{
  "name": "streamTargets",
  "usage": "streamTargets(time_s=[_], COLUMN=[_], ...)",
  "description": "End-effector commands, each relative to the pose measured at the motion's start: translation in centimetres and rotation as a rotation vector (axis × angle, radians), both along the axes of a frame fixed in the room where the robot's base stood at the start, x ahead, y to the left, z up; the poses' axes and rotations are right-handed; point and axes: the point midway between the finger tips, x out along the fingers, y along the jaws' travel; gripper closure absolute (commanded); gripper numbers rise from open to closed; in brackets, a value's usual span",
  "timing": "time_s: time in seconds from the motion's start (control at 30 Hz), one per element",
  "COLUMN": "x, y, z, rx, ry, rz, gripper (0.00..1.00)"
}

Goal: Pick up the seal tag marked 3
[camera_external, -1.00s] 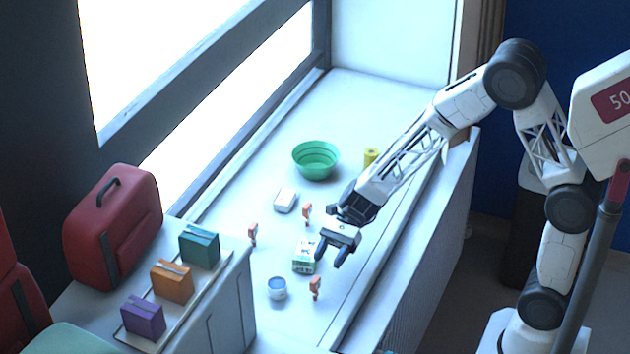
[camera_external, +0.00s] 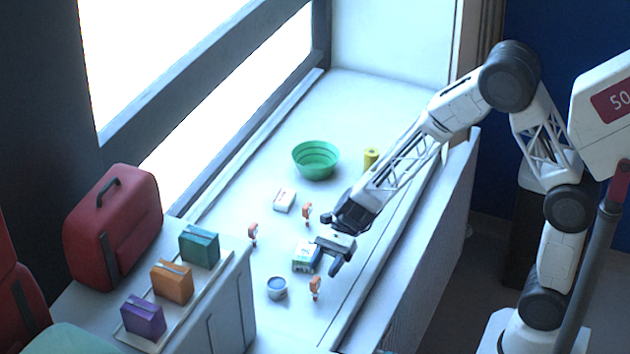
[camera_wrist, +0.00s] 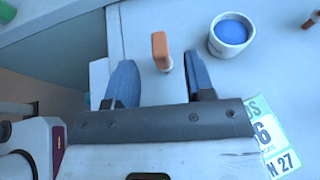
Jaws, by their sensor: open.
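Three small orange seal tags stand on the white counter: one at the front right (camera_external: 315,288), one at the left (camera_external: 252,234) and one farther back (camera_external: 307,213). No number is readable on any of them. My gripper (camera_external: 328,264) is open and empty, above and just behind the front-right tag. In the wrist view, an orange tag (camera_wrist: 160,48) shows between and just beyond the two open fingers (camera_wrist: 157,70), apart from both. It appears to be the front-right one. Part of another orange tag (camera_wrist: 309,20) shows at the right edge.
A small white cup with blue contents (camera_external: 277,289) stands left of the front tag; it also shows in the wrist view (camera_wrist: 231,34). A green bowl (camera_external: 316,161), yellow roll (camera_external: 371,158) and white box (camera_external: 284,201) stand farther back.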

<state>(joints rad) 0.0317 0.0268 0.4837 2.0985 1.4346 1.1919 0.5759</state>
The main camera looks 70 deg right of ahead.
Motion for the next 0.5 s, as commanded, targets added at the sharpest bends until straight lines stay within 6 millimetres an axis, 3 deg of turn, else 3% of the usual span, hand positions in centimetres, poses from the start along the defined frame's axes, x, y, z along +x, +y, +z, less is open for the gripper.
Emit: streamTargets(time_s=[0.5], x=[0.4], y=[3.9], z=[-1.8], rx=[0.000], ry=[0.001], rz=[0.002], gripper=[0.51])
